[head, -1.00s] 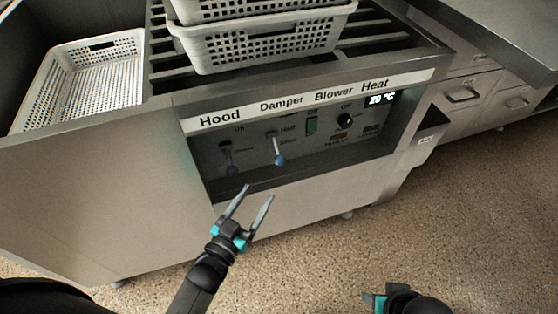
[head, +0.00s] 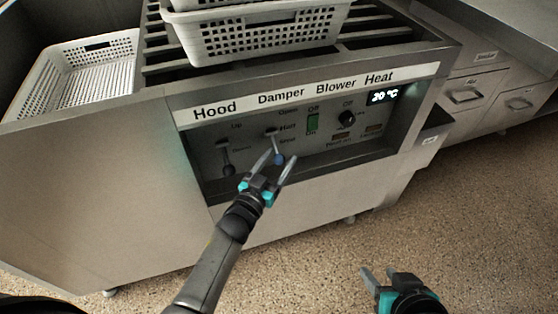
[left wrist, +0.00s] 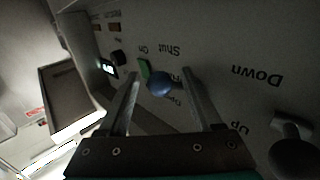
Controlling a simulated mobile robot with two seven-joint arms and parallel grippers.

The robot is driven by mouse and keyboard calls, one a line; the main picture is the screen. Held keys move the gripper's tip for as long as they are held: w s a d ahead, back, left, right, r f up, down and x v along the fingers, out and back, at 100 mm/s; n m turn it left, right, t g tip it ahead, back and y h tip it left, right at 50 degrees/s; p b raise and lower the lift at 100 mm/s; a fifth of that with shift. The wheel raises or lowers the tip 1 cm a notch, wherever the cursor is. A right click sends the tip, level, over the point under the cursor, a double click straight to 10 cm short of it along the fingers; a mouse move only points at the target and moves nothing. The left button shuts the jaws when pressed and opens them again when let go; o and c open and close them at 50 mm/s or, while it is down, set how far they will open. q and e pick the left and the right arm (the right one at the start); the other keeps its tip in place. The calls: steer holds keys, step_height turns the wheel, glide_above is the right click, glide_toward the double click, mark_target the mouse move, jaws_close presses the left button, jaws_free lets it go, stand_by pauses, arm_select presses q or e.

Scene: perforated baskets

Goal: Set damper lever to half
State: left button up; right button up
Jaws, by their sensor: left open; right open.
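The damper lever (head: 278,156) is a metal stem with a blue ball knob, under the "Damper" sign on the recessed panel. Its stem slants downward, with the knob at or below the level of the lowest label. My left gripper (head: 281,155) is open in front of it. In the left wrist view the blue knob (left wrist: 160,84) shows between the two parted fingers (left wrist: 160,74); I cannot tell whether either finger touches it. My right gripper (head: 379,272) is open and empty, low in the head view, away from the panel.
The hood lever (head: 226,158) is left of the damper lever and also shows in the left wrist view (left wrist: 293,155). A green blower switch (head: 312,123) and a black heat knob (head: 347,119) are to the right. Perforated baskets (head: 255,40) stand on top. The recess has a protruding lower edge.

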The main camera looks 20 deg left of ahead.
arm_select(q)
steer(key=shift+w, duration=0.25)
steer(key=shift+d, duration=0.1)
jaws_close()
stand_by(0.4)
steer(key=shift+r, duration=0.15)
stand_by(0.8)
